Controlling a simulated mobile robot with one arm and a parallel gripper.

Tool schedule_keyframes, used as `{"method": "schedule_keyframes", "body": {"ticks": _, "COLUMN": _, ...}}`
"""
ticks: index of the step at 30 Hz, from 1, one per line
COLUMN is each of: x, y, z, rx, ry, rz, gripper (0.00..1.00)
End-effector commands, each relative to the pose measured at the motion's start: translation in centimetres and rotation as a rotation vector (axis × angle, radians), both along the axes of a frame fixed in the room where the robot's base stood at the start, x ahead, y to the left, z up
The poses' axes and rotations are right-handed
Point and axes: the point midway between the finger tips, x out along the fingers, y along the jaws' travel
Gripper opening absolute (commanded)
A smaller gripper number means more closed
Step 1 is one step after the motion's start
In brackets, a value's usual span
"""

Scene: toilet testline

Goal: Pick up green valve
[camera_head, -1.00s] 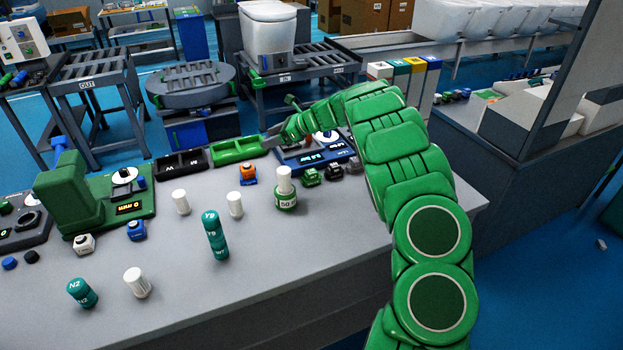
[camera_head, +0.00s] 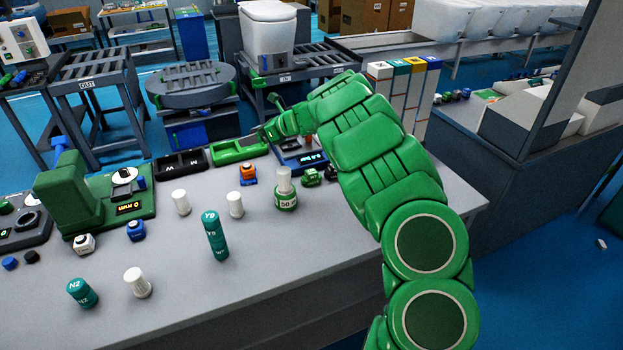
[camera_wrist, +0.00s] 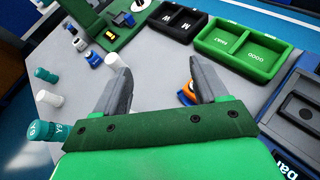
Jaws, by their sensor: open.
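The green valve (camera_head: 312,177) is a small green block on the grey table in the head view, right of the white-capped bottle marked 50 (camera_head: 285,190). It does not show in the wrist view. My gripper (camera_head: 254,142) is above the table's far side, near the green tray, up and left of the green valve in the head view. In the wrist view my gripper (camera_wrist: 158,78) has its two grey fingers wide apart with nothing between them. An orange valve (camera_wrist: 186,94) shows just beside the right finger there; it also stands on the table in the head view (camera_head: 248,174).
A green sorting tray (camera_head: 240,157) and a black tray (camera_head: 181,165) line the table's back. A blue display device (camera_head: 300,158) and a dark valve (camera_head: 331,172) are beside my arm. The table's front right is clear.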

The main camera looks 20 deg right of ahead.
Motion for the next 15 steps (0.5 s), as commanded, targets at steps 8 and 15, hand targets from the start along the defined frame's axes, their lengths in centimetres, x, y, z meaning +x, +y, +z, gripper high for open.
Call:
{"method": "schedule_keyframes", "body": {"ticks": 8, "x": -1.9, "y": 0.2, "z": -2.5, "rx": 0.033, "ry": 0.057, "rz": -0.224, "gripper": 0.72}}
{"method": "schedule_keyframes", "body": {"ticks": 15, "x": -4.1, "y": -5.3, "z": -3.1, "rx": -0.004, "ry": 0.038, "rz": -0.489, "gripper": 0.72}}
